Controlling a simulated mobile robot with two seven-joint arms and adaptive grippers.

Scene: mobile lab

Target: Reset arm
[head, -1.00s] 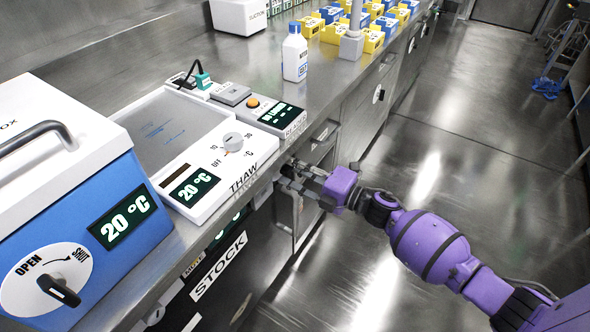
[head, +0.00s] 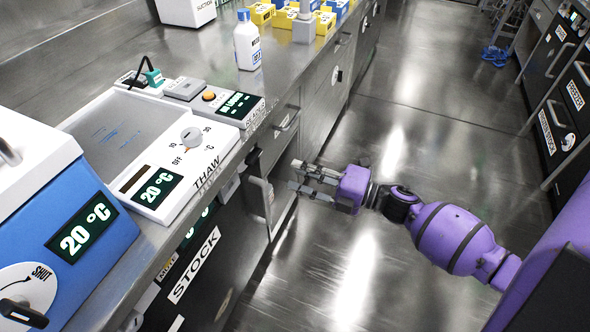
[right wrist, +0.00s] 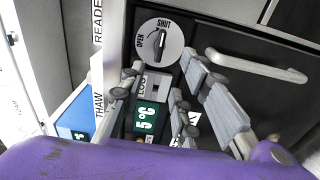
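My right arm is purple and comes in from the right in the head view. Its grey-fingered right gripper (head: 294,176) hangs over the aisle floor, in front of the bench and apart from the cabinet handle (head: 262,200). In the right wrist view the fingers of the right gripper (right wrist: 155,88) are spread with nothing held between them. Behind them are a round OPEN/SHUT dial (right wrist: 159,43) and a small 5 °C display (right wrist: 145,118) on the dark cabinet front. My left gripper is not in view.
The steel bench carries a blue-and-white box (head: 85,225), a THAW unit (head: 190,150), a white bottle (head: 247,45) and several yellow and blue boxes. The STOCK cabinet front (head: 195,265) is below. The aisle floor (head: 400,130) is clear; dark cabinets (head: 565,100) line its far right.

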